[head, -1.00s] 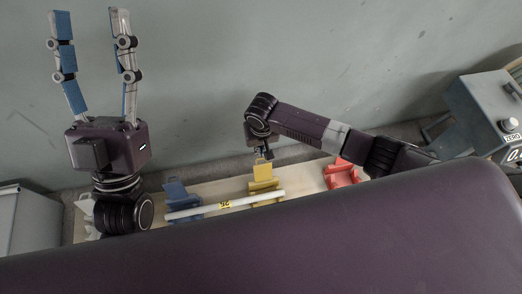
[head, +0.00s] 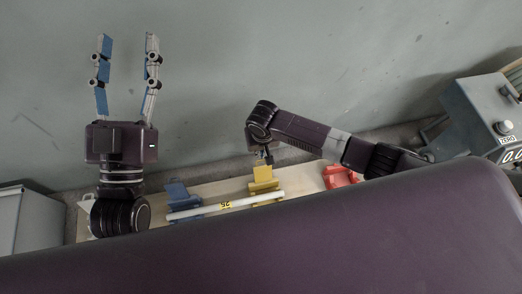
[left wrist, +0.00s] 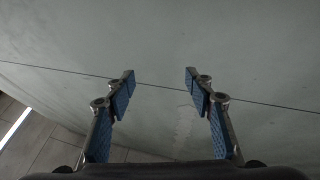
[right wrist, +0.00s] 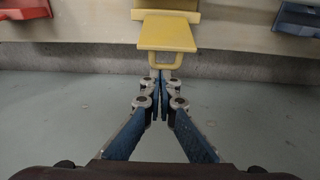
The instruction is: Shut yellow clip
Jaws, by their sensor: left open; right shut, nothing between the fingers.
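A white conduit (head: 240,203) with a yellow label lies across the blue clip (head: 181,196) and the yellow clip. My right gripper (right wrist: 159,75) is shut and empty, its tips right at the loop of the yellow flap; whether they touch I cannot tell. In the head view the right gripper (head: 265,160) is mostly hidden under its arm. My left gripper (head: 128,42) is open and empty, raised at the left, facing the wall.
A red clip (head: 340,175) sits to the right on the board (head: 220,188). A grey box with a dial and display (head: 482,110) stands far right, a grey bin (head: 27,220) at the left. The wall rises close behind the board.

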